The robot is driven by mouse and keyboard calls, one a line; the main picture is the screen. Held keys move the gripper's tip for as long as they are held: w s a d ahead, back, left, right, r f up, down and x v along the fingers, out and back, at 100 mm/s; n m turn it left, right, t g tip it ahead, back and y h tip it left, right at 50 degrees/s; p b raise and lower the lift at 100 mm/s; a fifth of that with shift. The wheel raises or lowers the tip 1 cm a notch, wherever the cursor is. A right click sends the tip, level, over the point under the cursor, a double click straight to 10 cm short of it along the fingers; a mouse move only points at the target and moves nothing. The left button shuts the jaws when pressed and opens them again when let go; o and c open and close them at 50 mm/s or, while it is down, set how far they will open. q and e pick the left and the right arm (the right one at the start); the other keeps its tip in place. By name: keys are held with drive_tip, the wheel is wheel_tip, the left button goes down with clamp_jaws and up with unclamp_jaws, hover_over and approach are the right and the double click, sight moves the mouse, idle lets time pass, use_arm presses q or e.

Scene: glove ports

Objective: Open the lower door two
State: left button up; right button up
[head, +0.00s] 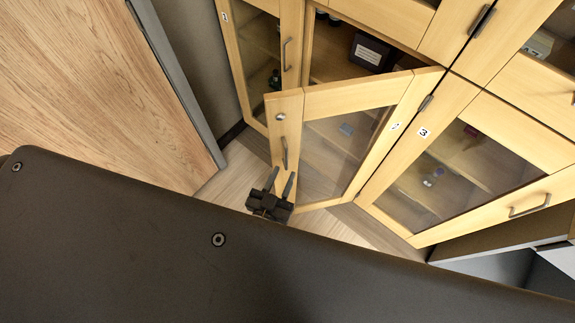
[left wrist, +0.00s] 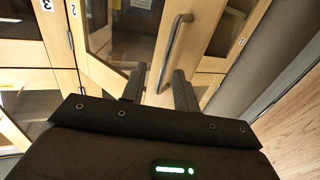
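Door two (head: 372,92) is a light wood frame with a glass pane and a "2" label near its right, hinged edge. It stands swung partly out from the cabinet, with the interior showing above its top edge. Its bar handle (head: 284,152) is on the free left edge, below a round lock. My left gripper (head: 283,172) is at the handle's lower end with its fingers apart. In the left wrist view, the handle (left wrist: 174,48) runs down towards the space between the fingers; I cannot tell whether they touch it. My right gripper is not in view.
Door three (head: 455,107), to the right, is shut, as is door one (head: 248,62) to the left. A dark labelled box (head: 371,52) stands inside the cabinet. A wooden panel (head: 95,90) with a grey edge is at the left. Bare floor (head: 225,180) shows left of door two.

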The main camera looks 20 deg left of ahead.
use_arm(q)
drive_tip(key=shift+s+a+b, duration=0.15)
drive_tip(key=shift+s+b, duration=0.15)
drive_tip(key=shift+s, duration=1.2)
drive_tip(key=shift+s+a+b, duration=0.1)
drive_tip(key=shift+s+b, duration=0.2)
drive_tip(key=shift+s, duration=1.15)
